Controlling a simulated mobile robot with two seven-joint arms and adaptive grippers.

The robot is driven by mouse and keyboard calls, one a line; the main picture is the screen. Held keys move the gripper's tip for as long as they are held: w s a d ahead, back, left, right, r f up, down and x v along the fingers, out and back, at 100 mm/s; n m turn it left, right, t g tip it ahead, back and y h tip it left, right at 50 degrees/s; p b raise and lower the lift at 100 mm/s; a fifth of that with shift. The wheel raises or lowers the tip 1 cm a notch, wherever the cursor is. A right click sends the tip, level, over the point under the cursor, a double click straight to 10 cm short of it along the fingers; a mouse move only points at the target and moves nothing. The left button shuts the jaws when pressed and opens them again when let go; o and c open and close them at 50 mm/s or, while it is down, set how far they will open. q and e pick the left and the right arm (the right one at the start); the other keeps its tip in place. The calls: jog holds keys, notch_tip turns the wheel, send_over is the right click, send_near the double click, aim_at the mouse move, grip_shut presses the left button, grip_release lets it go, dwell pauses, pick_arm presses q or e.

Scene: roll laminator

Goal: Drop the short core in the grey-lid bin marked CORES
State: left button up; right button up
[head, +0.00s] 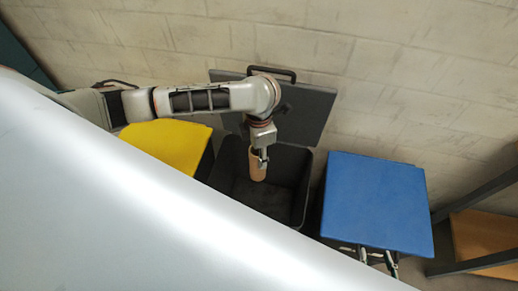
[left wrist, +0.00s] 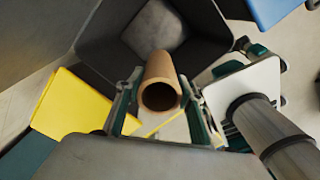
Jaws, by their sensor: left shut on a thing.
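The short core (head: 257,166) is a brown cardboard tube. My left gripper (head: 262,158) is shut on it and holds it upright over the open mouth of the dark bin (head: 301,190). The bin's grey lid (head: 310,105) is raised against the wall. The left wrist view shows the core (left wrist: 160,84) between the fingers of my left gripper (left wrist: 156,92), with the bin (left wrist: 205,50) beyond it. I cannot see a CORES mark. My right gripper (head: 378,258) shows at the blue lid's front edge, its fingers apart and empty.
A yellow-lid bin (head: 172,143) stands left of the open bin and a blue-lid bin (head: 375,200) stands right of it, both shut. A block wall (head: 400,70) is behind. A large pale smooth surface (head: 130,220) hides the lower left. A wooden shelf (head: 485,235) is far right.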

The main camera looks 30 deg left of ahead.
pick_arm(q)
jog(key=o, duration=1.6)
notch_tip(320, 180, up, 12)
jog(key=shift+f, duration=0.1)
